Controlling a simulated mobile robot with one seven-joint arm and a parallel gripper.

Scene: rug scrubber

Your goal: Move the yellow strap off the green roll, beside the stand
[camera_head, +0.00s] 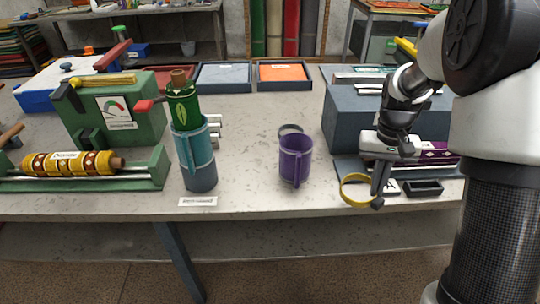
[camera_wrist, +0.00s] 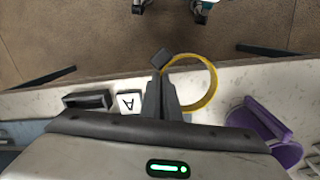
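My gripper (camera_head: 378,200) is at the right of the table, low over its front edge. It is shut on the yellow strap (camera_head: 343,192), a thin round band that stands out to the left of the fingers. In the wrist view the strap (camera_wrist: 214,88) is a ring to the right of my closed fingers (camera_wrist: 161,62). The green roll (camera_head: 184,108) stands upright in a teal and blue-grey cup-like stand (camera_head: 202,176), left of centre. The strap is well apart from the roll. I cannot tell whether the strap touches the table.
A purple cup (camera_head: 295,165) stands between the teal stand and my gripper. A black tray (camera_head: 423,189) and an "A" label (camera_wrist: 130,102) lie close to my gripper. A green rack holds a yellow patterned roll (camera_head: 70,164) at left. The table front between stand and purple cup is clear.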

